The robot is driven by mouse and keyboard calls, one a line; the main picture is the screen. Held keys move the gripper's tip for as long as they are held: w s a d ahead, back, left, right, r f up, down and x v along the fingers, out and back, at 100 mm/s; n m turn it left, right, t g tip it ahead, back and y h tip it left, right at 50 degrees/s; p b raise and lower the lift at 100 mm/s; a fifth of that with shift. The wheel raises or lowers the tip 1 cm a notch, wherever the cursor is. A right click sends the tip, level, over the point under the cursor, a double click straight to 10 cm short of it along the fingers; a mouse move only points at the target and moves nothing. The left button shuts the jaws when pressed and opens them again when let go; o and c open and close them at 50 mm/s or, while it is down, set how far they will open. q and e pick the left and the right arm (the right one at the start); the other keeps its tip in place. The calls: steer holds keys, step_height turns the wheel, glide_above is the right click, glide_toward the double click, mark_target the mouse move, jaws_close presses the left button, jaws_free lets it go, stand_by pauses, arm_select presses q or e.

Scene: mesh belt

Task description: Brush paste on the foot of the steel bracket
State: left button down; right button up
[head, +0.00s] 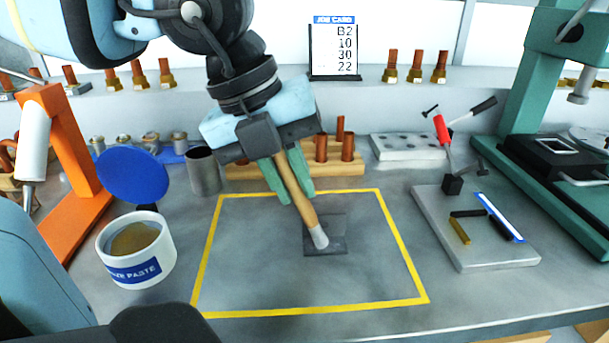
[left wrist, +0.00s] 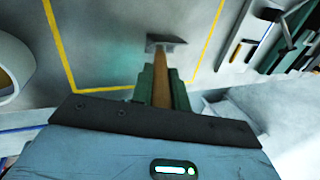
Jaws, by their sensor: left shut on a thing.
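My left gripper (head: 297,199) reaches down over the yellow-outlined area, its green fingers shut on the wooden handle of a brush (head: 302,208). The brush tilts, with its pale tip low and toward the right. The steel bracket (head: 340,238) is a dark grey piece inside the outline; the brush tip overlaps it in the head view, and I cannot tell if they touch. In the left wrist view the brush handle (left wrist: 161,88) runs from the fingers toward the bracket (left wrist: 165,41). A white paste pot (head: 150,270) stands open at left with tan paste inside. My right gripper is not in view.
A blue round lid (head: 134,176) stands up behind the pot, near a grey cup (head: 204,172). A wooden block (head: 245,171) with copper pieces is behind the outline. A grey plate (head: 460,248) with tools lies right. The outlined area (head: 245,265) is otherwise clear.

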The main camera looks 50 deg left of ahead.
arm_select(q)
steer(key=shift+s+a, duration=0.45)
steer(key=shift+s, duration=0.1)
steer(key=shift+w+d+f+b, duration=0.1)
steer(key=shift+w+d+b, duration=0.15)
steer(key=shift+w+b, duration=0.1)
steer(key=shift+w+d+b, duration=0.55)
steer(key=shift+w+d, duration=0.35)
steer(key=shift+w, duration=0.05)
steer(key=shift+s+a, duration=1.15)
steer(key=shift+s, duration=0.15)
steer(key=shift+r+p, duration=0.2)
steer(key=shift+p, duration=0.1)
